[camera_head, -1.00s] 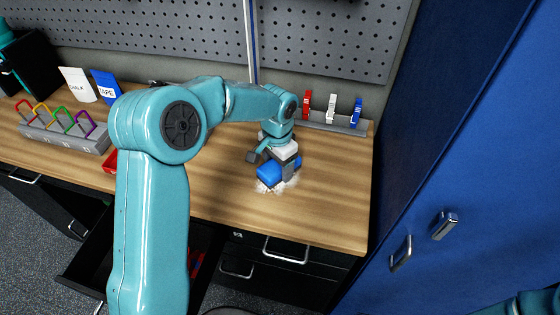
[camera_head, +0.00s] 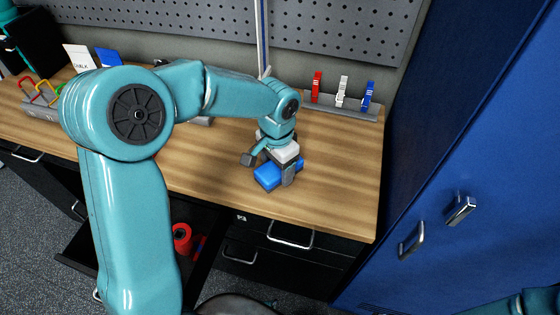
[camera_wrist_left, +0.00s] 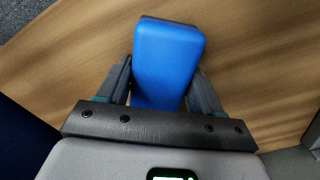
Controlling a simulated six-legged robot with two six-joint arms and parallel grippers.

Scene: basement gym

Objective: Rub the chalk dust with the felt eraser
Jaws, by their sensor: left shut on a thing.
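The felt eraser (camera_head: 267,177), with a blue body, is on or just above the wooden worktop near its front edge. My left gripper (camera_head: 280,176) is shut on it from above. In the left wrist view the blue eraser (camera_wrist_left: 167,58) sits between the two dark fingers and sticks out past them. Its felt underside is hidden. No white chalk dust shows on the worktop around the eraser now; I cannot tell whether any lies beneath it. My right gripper is not in view.
The worktop (camera_head: 335,195) is clear around the eraser. Red, white and blue clips (camera_head: 342,92) stand on a rail at the back. A tall blue cabinet (camera_head: 470,150) stands at right. A drawer (camera_head: 88,243) is open below at left.

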